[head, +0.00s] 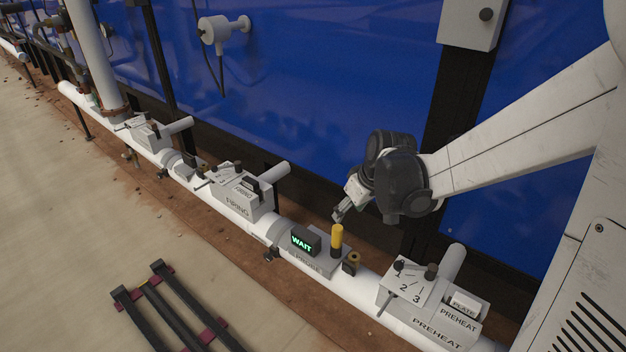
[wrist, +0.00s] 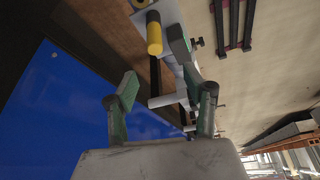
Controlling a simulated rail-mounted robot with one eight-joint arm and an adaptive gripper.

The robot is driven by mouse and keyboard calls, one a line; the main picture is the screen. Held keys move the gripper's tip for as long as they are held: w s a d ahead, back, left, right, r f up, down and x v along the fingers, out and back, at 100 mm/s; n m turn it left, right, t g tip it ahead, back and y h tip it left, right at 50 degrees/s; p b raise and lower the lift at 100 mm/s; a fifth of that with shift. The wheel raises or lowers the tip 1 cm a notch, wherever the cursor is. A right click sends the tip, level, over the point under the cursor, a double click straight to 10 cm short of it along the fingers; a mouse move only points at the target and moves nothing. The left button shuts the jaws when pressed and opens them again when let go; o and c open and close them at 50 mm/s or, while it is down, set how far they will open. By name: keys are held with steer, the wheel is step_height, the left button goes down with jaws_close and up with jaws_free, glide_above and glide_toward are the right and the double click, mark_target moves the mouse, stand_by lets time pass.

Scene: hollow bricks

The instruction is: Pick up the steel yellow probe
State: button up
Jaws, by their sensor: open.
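The yellow probe (head: 337,236) stands upright in a dark holder on the light grey block marked PROBE (head: 318,262), beside a small black box with a green WAIT display (head: 304,241). In the wrist view the yellow probe (wrist: 154,34) shows beyond my fingertips, roughly in line with the space between them. My gripper (head: 343,212) is just behind and above the probe, apart from it. In the wrist view my gripper (wrist: 153,62) has its two green-padded fingers spread, with nothing between them.
The PREHEAT block (head: 432,305) stands on the white pipe to the right, the FIRING block (head: 240,192) to the left. A blue sheeted wall (head: 310,110) rises behind. Dark bars (head: 170,305) lie on the floor in front.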

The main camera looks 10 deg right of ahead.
mark_target(337, 236)
steer(key=b+x, duration=0.1)
steer(key=x, duration=0.2)
steer(key=d+b+x, duration=0.1)
steer(key=x, duration=0.3)
steer(key=b+x, duration=0.1)
steer(key=x, duration=0.3)
steer(key=shift+w+d+f, duration=0.1)
steer(key=shift+d+f, duration=0.1)
steer(key=shift+d, duration=0.2)
steer(key=shift+s+b+x, duration=0.2)
steer(key=shift+b+x, duration=0.35)
steer(key=shift+x, duration=0.75)
steer(key=shift+s+b+x, duration=0.15)
steer(key=shift+b+x, duration=0.4)
steer(key=shift+x, duration=0.8)
steer(key=shift+a, duration=0.15)
steer(key=shift+c, duration=0.2)
jaws_close()
